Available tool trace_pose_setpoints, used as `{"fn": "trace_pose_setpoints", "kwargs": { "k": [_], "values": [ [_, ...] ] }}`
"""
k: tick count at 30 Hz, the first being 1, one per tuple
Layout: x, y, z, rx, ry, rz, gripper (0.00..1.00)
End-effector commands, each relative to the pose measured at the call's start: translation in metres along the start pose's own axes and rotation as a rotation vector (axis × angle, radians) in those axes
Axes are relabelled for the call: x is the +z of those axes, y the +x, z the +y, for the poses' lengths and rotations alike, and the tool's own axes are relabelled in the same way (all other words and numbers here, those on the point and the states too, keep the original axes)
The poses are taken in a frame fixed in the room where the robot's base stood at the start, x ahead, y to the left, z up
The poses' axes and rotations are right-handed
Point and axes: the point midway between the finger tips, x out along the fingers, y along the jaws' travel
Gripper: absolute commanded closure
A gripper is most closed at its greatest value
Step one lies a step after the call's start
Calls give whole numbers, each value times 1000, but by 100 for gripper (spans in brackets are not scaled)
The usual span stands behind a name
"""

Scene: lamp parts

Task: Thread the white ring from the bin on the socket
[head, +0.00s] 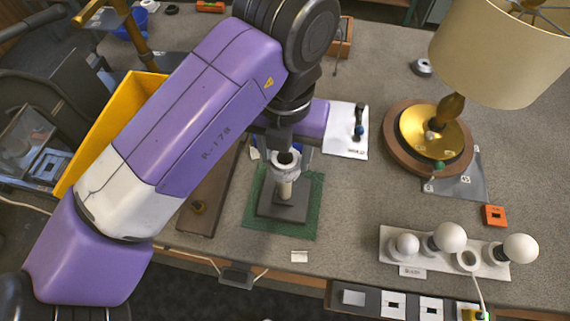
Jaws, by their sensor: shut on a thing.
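The socket (285,190) stands upright as a pale post on a dark square base (283,210), which rests on a green mat. The white ring (286,173) is at the top of the socket, in line with the post. A dark round opening shows in its middle. My gripper (284,152) comes down from above and is shut on the white ring. The fingers are small and partly hidden by the wrist. I cannot tell whether the ring is around the socket's top or just above it. The yellow bin (118,118) is at the left, partly behind my arm.
A lamp with a cream shade (490,50) and round wooden base (392,150) stands at the right. A white tray of bulbs (387,249) is at the front right. A brown board (200,222) lies left of the mat. A white sheet (343,142) lies to the right.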

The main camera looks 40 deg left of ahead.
Motion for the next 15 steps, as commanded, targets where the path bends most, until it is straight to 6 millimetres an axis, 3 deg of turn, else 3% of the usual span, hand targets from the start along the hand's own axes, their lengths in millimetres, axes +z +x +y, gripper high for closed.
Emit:
{"fn": "trace_pose_setpoints", "kwargs": {
  "k": [1, 9, 15],
  "values": [
    [-2, 9, -1, -1, 46, 11, 100],
    [-2, 9, -2, -4, 292, 12, 100],
    [-3, 7, -2, -4, 352, 12, 100]
  ]
}}
